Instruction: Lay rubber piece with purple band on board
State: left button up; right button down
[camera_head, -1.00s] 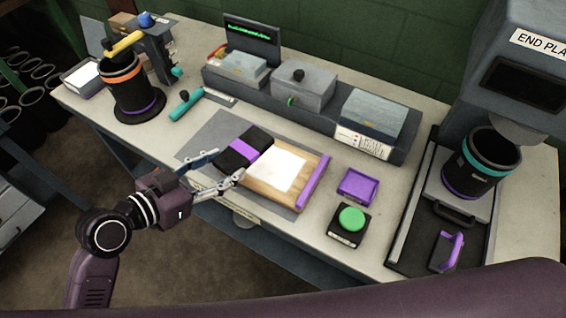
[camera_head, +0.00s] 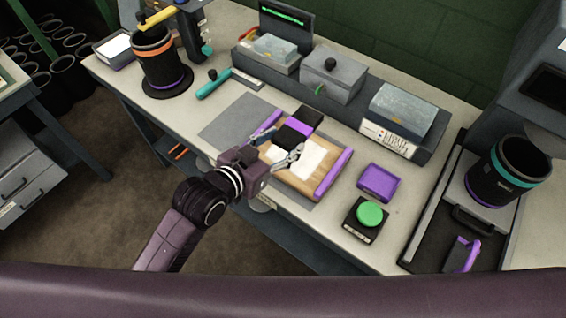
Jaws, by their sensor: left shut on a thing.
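The black rubber piece with the purple band (camera_head: 297,127) is at the far end of the wooden board (camera_head: 318,184), overlapping the board's far part in the head view. I cannot tell whether it rests on the board or hangs just above it. My left gripper (camera_head: 284,146) reaches over the board from the left and is shut on the near end of the rubber piece. The board has purple side strips (camera_head: 333,174) and a white sheet (camera_head: 308,158) on it. My right gripper is not in view.
A grey mat (camera_head: 233,120) lies left of the board. A purple tray (camera_head: 377,182) and a green button (camera_head: 369,214) stand to its right. A grey rack with boxes (camera_head: 333,76) runs behind. Black cylinders stand at the far left (camera_head: 163,65) and right (camera_head: 508,170).

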pick_arm(q)
notch_tip(320, 180, down, 10)
jog(key=shift+r, duration=0.1)
jog(key=o, duration=1.3)
